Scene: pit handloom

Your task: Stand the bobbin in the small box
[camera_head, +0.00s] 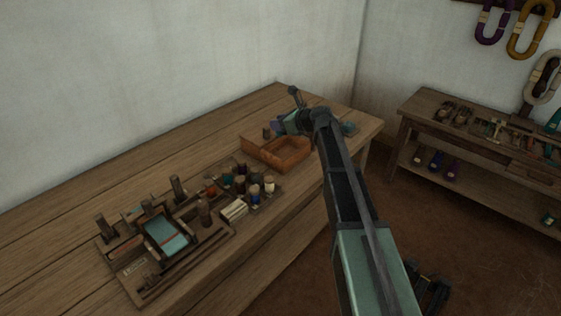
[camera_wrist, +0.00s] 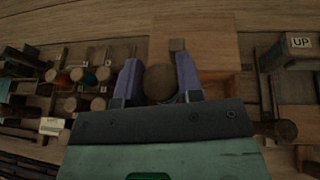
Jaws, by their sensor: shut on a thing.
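My gripper (camera_wrist: 158,68) is shut on a bobbin (camera_wrist: 160,84), whose round brown end shows between the two violet fingers in the wrist view. In the head view my gripper (camera_head: 279,125) is at the back right of the small brown box (camera_head: 284,164), and I cannot clearly make out the held bobbin there. The small box (camera_wrist: 215,40) also shows beyond the fingers in the wrist view, partly hidden by my gripper. I cannot tell the bobbin's height above it.
A rack with several bobbins and spools (camera_head: 241,185) stands left of the box. A wooden tray with a teal piece (camera_head: 166,238) and upright pegs lies at the front left. A block marked UP (camera_wrist: 300,42) is at the right in the wrist view. The back-left tabletop is clear.

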